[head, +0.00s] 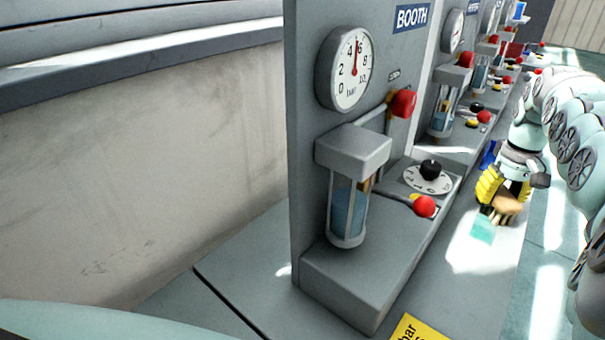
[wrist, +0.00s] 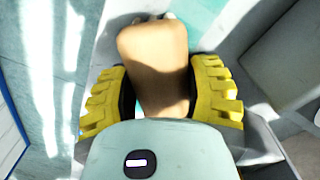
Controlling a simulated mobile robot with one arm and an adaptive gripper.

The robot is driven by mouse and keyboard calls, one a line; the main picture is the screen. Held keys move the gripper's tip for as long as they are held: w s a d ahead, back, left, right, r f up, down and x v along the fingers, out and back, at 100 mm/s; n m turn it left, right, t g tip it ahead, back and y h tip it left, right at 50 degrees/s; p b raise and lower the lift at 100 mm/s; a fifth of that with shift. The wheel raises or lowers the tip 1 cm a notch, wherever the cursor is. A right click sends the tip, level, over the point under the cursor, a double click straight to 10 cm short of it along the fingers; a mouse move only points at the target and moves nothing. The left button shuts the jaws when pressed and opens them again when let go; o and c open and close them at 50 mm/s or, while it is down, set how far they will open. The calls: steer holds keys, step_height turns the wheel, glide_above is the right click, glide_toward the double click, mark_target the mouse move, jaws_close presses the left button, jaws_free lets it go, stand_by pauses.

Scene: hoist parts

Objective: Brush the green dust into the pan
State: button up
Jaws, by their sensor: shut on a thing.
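My gripper (head: 503,190) has yellow ribbed fingers and is at the right of the head view, low over the bench. In the wrist view my gripper (wrist: 162,96) is shut on the tan wooden brush (wrist: 152,60), with a finger on each side of it. The brush (head: 507,205) also shows below the fingers in the head view; its bristles cannot be made out clearly. A green-teal patch (head: 482,231), apparently the dust, lies on the bench just below and left of the brush. It also shows beyond the brush in the wrist view (wrist: 207,18). I cannot clearly identify the pan.
A blue item (head: 489,154) is partly hidden behind my gripper. A grey booth panel with a gauge (head: 346,68), a glass-bodied filter (head: 349,205), a dial (head: 430,178) and red knobs (head: 424,206) stands to the left. A yellow label (head: 418,328) lies in front.

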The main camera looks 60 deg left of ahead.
mark_target(500, 200)
steer(key=shift+s+d+p, duration=0.2)
steer(key=shift+s+p, duration=0.1)
steer(key=shift+p, duration=0.4)
steer(key=s+p, duration=0.1)
steer(key=p, duration=0.2)
steer(key=s+p, duration=0.1)
steer(key=p, duration=0.2)
steer(key=shift+s+d+f, duration=0.1)
steer(key=shift+d, duration=0.15)
steer(key=shift+s+p, duration=0.1)
steer(key=shift+p, duration=0.25)
steer(key=shift+f, duration=0.15)
steer(key=shift+s, duration=0.1)
